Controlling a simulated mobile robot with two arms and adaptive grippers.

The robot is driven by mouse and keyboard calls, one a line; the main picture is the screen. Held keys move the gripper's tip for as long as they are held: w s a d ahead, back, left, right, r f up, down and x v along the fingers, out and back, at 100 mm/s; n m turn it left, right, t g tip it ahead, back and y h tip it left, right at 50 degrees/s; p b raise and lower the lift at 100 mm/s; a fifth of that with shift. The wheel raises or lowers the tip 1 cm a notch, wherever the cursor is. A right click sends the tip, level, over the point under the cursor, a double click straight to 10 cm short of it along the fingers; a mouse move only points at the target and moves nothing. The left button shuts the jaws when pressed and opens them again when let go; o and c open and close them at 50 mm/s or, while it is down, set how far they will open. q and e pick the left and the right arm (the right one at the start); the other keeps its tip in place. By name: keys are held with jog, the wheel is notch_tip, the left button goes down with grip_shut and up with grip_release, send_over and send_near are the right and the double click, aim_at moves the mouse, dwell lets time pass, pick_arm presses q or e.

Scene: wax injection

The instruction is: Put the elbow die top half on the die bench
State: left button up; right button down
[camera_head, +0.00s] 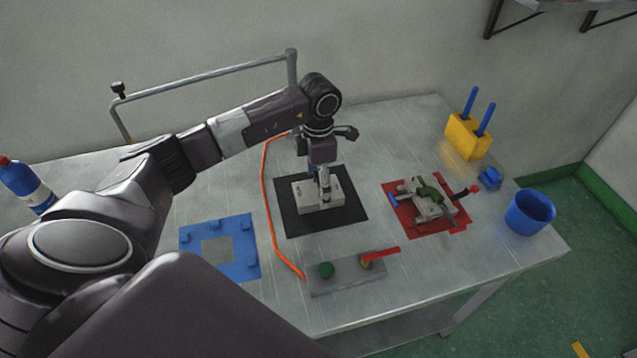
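A light grey block (303,196), which looks like the elbow die, lies on a black square mat (350,211) in the middle of the table. I cannot make out a seam between its halves. My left gripper (325,196) points down over the block, with its fingers at or just in front of the block's top. The fingers hide part of the block, and I cannot tell whether they grip it. I cannot tell which surface is the die bench. My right gripper is not in view.
A blue square frame (188,240) lies left of the mat, with an orange cord (268,205) between them. A red mat (425,231) with a clamp-like tool, a grey plate (345,280), a yellow holder (466,142) and a blue cup (530,215) are to the right and front.

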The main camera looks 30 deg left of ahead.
pick_arm(q)
jog(key=shift+r, duration=0.1)
jog(key=shift+w+r, duration=0.1)
jog(key=shift+r, duration=0.15)
notch_tip(320, 180, up, 11)
jog(key=b, duration=0.3)
jog(key=shift+f, duration=0.2)
jog(key=shift+r, duration=0.45)
